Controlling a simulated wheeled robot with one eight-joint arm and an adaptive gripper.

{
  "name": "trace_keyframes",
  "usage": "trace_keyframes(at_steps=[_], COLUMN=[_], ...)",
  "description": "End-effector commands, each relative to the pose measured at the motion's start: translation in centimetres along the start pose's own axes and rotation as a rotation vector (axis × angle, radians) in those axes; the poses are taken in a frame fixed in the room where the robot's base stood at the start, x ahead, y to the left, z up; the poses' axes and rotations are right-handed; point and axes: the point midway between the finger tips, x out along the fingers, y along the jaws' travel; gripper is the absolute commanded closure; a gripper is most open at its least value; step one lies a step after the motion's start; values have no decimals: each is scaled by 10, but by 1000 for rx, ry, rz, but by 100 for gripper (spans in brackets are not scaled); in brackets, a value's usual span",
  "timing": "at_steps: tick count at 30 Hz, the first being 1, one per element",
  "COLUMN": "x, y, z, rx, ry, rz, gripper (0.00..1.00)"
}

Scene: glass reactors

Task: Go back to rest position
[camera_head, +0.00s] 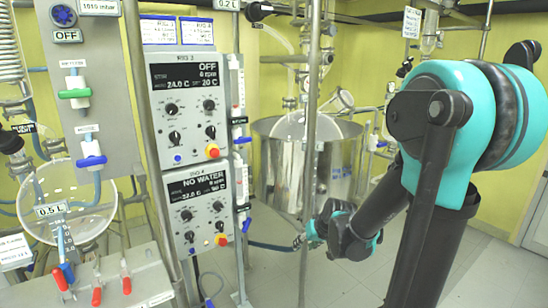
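My arm, teal and black, fills the right side of the head view, bent at a large joint near the top. Its far end reaches down and left to the middle of the picture. My gripper (299,242) is small and partly hidden there, close to a vertical metal pole (311,130). I cannot tell whether it touches the pole or whether its fingers are open. Nothing held shows in it.
Left stand two control panels, one reading OFF (185,75) and one reading NO WATER (198,186). A steel vessel (275,175) stands behind the pole. A valve box (95,285) with red handles is at lower left. Open tiled floor (480,265) lies at right.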

Motion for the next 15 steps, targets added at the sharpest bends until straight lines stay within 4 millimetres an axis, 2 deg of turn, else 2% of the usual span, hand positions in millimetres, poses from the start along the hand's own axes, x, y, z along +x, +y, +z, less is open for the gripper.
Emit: trace_keyframes(at_steps=[1,3,9,12,15], x=[-12,-26,-59,-69,-76], y=[5,13,36,45,51], z=[18,42,107,133,150], rx=[7,19,55,71,82], ry=[-18,-44,-113,-138,-153], rz=[27,66,177,222,253], gripper=[60,60,60,60,60])
